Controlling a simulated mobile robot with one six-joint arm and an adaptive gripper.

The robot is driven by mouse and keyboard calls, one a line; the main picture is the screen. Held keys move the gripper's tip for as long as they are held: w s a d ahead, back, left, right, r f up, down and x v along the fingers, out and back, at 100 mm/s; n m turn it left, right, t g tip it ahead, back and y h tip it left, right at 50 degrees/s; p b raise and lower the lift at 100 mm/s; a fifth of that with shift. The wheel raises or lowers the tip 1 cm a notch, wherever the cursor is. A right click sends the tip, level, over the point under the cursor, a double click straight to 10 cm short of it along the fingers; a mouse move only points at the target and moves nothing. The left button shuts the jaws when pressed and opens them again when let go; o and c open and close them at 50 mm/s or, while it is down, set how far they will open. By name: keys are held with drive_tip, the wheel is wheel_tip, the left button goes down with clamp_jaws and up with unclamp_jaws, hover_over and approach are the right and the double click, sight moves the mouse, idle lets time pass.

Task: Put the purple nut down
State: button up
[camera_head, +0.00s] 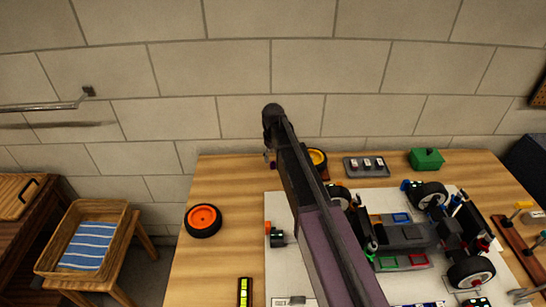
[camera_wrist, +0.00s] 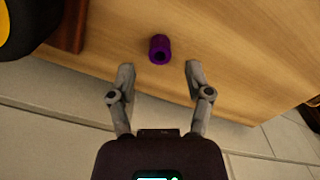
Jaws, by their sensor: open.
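The purple nut (camera_wrist: 160,49) sits on the wooden table, near its edge, in the wrist view. My gripper (camera_wrist: 160,75) is open, with its fingers spread on either side and the nut just beyond the gap between the tips. The fingers do not appear to touch it.
A yellow-rimmed wheel (camera_head: 317,158) and a dark wooden block (camera_wrist: 68,27) are close to the nut. A grey tray (camera_head: 366,168), a green box (camera_head: 426,159) and an orange-rimmed wheel (camera_head: 203,220) stand on the table (camera_head: 225,180). A partly built car (camera_head: 410,235) lies right. The tiled wall is close behind.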

wheel_tip(320, 180, up, 9)
drive_tip(key=p, duration=0.8)
drive_tip(key=shift+r+p, duration=0.15)
drive_tip(key=shift+p, duration=0.15)
drive_tip(key=shift+r, duration=0.1)
idle(0.4)
